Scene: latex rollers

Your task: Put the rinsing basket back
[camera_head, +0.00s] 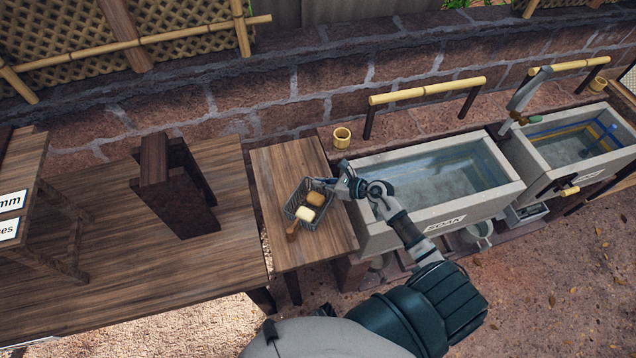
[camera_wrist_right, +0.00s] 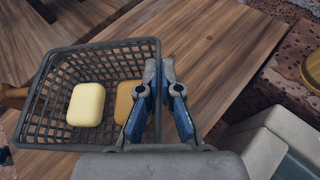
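The rinsing basket is a dark grey mesh basket (camera_head: 301,223) over the small wooden side table (camera_head: 330,243); I cannot tell whether it rests on the wood or hangs slightly above it. It holds a cream soap bar (camera_head: 305,213) and a tan-brown block (camera_head: 316,199). My right gripper (camera_head: 337,188) is at the basket's right side. In the right wrist view its fingers (camera_wrist_right: 159,72) are close together, one on each side of the basket's rim (camera_wrist_right: 107,43), and look shut on it. My left gripper is not in view.
A stone basin marked SOAK (camera_head: 447,219) holds water just right of the side table. A second water basin (camera_head: 563,177) stands beyond it. A bamboo cup (camera_head: 342,137) is behind the table. A dark wooden stand (camera_head: 168,185) is on the larger table at left. A wooden handle (camera_head: 292,230) sits by the basket.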

